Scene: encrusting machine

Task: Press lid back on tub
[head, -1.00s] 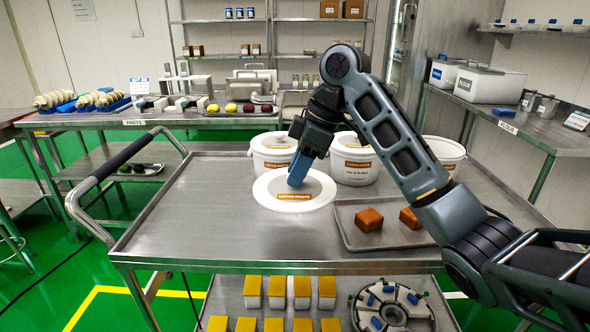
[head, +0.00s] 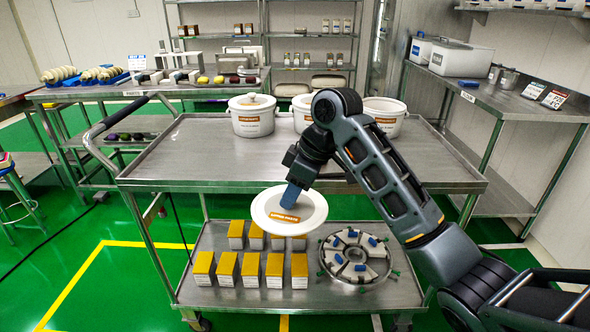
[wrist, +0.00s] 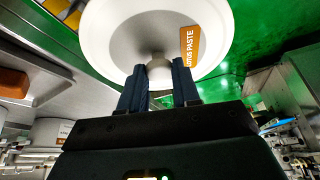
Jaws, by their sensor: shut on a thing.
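My gripper (head: 291,195) is shut on the knob of a round white lid (head: 262,212) with an orange label. The lid is tilted and held in the air in front of the cart's top, above its lower shelf in the head view. In the wrist view the lid (wrist: 110,30) shows the words "LOTUS PASTE", and its knob (wrist: 158,70) sits between my fingers. White tubs stand at the cart top's back edge: a left tub (head: 252,122) with a knobbed lid, a middle tub (head: 302,112) partly hidden by my arm, and a right tub (head: 386,122).
The cart top (head: 190,160) is bare on its left. A tray edge with an orange-brown block (wrist: 14,84) shows in the wrist view. Yellow-topped boxes (head: 227,270) and a round segmented part (head: 355,257) fill the lower shelf. A side table (head: 500,105) stands at right.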

